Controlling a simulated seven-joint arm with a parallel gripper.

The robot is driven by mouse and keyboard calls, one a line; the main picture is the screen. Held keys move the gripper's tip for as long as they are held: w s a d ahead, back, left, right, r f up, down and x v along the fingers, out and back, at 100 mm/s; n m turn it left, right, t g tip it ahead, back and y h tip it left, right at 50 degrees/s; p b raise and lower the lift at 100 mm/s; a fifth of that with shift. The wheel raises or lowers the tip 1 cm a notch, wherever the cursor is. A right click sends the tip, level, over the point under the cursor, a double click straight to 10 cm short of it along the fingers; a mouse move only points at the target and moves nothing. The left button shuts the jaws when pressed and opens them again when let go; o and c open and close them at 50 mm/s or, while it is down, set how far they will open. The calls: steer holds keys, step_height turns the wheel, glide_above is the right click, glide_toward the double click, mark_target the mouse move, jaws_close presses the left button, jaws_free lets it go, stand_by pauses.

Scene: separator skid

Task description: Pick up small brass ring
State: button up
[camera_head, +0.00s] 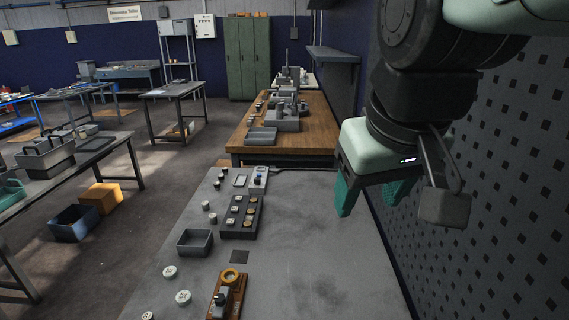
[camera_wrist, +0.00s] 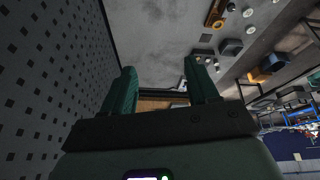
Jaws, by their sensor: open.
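A small brass ring (camera_head: 231,275) lies on one end of a wooden stand (camera_head: 238,295) near the front of the grey table. A dark upright part stands on the same stand, beside the ring. My gripper (camera_head: 370,198) is open and empty, above the right side of the table and well apart from the ring. Its two green fingers also show spread in the wrist view (camera_wrist: 164,82).
A dark block with several round pieces (camera_head: 239,218), a grey open box (camera_head: 195,243) and several white discs (camera_head: 183,297) occupy the table's left side. The table's right half is clear. A perforated wall (camera_head: 500,200) rises close at right.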

steer(key=w+a+f+n+g, duration=0.1)
steer(key=w+a+f+n, duration=0.25)
steer(key=w+a, duration=0.45)
steer(key=n+g, duration=0.4)
steer(key=n, duration=0.6)
glide_above(229, 275)
step_height(229, 275, down, 32)
steer(key=shift+s+r, duration=0.1)
steer(key=shift+r, duration=0.05)
steer(key=shift+f, duration=3.05)
steer(key=shift+c, duration=0.3)
steer(key=c, duration=0.7)
